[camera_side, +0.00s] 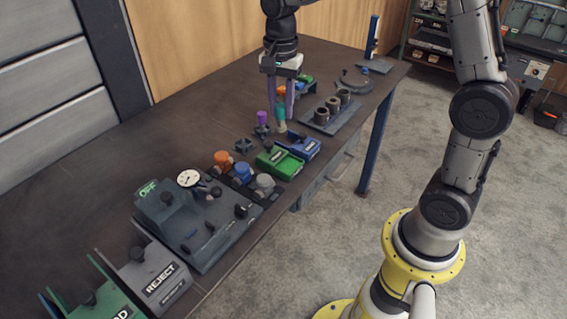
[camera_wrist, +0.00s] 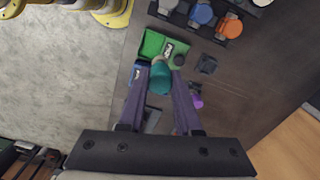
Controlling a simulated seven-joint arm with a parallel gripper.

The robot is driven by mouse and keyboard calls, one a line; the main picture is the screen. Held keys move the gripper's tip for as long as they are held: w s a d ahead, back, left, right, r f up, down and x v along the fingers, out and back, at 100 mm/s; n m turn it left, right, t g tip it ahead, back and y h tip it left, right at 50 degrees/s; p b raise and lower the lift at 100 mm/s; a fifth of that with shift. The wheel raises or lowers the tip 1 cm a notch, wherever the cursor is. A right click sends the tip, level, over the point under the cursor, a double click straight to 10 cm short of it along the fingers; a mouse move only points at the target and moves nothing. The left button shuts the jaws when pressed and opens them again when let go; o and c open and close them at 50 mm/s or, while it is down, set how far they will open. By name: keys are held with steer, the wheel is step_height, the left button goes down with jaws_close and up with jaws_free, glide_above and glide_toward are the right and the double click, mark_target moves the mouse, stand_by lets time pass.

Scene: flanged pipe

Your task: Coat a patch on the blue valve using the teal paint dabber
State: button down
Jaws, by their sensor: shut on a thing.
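The teal paint dabber (camera_side: 281,113) is held between the purple fingers of my gripper (camera_side: 281,103), above the bench near the small trays. In the wrist view the dabber's teal body (camera_wrist: 160,79) shows between the fingers of my gripper (camera_wrist: 168,72). The blue valve (camera_side: 243,173) stands between an orange valve (camera_side: 222,160) and a grey valve (camera_side: 264,184), well apart from the dabber. It also shows at the top of the wrist view (camera_wrist: 202,14).
A green tray (camera_side: 281,164) and a blue tray (camera_side: 305,147) lie near the bench edge, between dabber and valves. A purple dabber (camera_side: 262,118) stands left of my gripper. A gauge (camera_side: 189,178) and a REJECT bin (camera_side: 158,282) are farther along. The bench's left side is clear.

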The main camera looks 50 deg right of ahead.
stand_by(0.4)
glide_toward(289, 165)
steer(key=shift+a+f, duration=0.1)
steer(key=shift+f, duration=0.95)
steer(key=shift+f, duration=0.65)
stand_by(1.8)
step_height(289, 165, up, 7)
stand_by(0.9)
stand_by(0.4)
